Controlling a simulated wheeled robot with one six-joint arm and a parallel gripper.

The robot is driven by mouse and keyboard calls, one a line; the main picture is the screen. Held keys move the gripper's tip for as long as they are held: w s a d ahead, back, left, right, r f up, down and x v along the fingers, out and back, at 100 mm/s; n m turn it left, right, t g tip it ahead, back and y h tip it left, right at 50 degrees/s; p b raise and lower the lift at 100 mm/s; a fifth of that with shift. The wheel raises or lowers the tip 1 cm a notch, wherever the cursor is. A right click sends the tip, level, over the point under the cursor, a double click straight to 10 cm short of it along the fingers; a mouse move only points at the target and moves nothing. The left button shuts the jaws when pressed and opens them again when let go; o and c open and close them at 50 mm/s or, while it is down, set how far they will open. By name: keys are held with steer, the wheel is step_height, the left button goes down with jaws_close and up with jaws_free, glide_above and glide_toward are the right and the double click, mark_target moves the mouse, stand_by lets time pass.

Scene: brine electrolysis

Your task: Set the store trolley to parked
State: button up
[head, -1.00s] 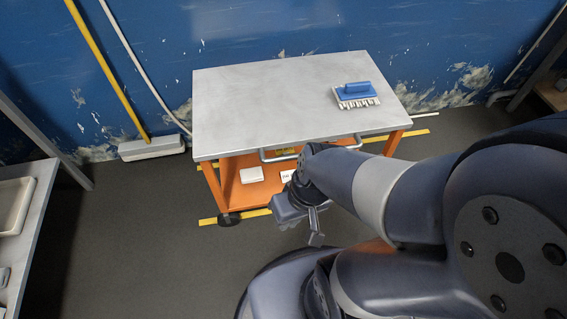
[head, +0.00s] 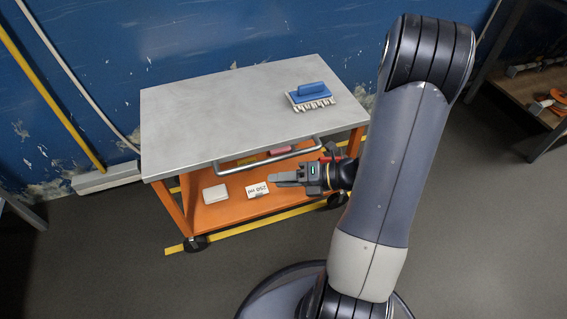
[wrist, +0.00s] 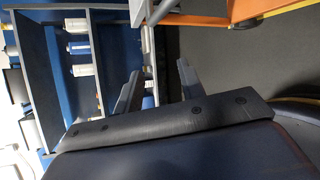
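The store trolley (head: 165,202) has an orange frame, a grey metal top (head: 220,105), a bar handle (head: 270,157) along its near side and an orange lower shelf (head: 232,211). It stands on the floor by the blue wall, with dark castors (head: 195,243). My gripper (head: 272,179) is in front of the trolley, just below the handle in the picture, pointing left. I cannot tell its exact distance from the handle. In the wrist view its two fingers (wrist: 159,72) are apart with nothing between them. An orange trolley part shows at the top there (wrist: 212,18).
A white block (head: 215,193) and a labelled box (head: 257,190) sit on the lower shelf. Yellow floor tape (head: 255,227) runs beneath. A shelf unit (head: 520,90) stands at right.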

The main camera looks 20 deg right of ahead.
mark_target(274, 160)
steer(key=w+d+f+m+t+h+b, duration=0.1)
steer(key=w+d+f+m+t, duration=0.15)
steer(key=d+m+t, duration=0.5)
steer(key=shift+w+a+f+m+g+b, duration=0.2)
steer(key=shift+w+a+m+g+b, duration=0.3)
steer(key=shift+w+a, duration=0.7)
steer(key=shift+w+a+f+m+g+b, duration=0.15)
steer(key=shift+w+a+f+g+b, duration=0.15)
steer(key=shift+w+a+b, duration=0.8)
steer(key=shift+w+a+f+m+g+b, duration=0.25)
steer(key=shift+w+a+g, duration=0.2)
steer(key=shift+w+a, duration=0.8)
steer(key=shift+w+d+r, duration=0.1)
steer(key=shift+w+d, duration=0.15)
steer(key=shift+d, duration=0.05)
steer(key=shift+c, duration=0.4)
jaws_close()
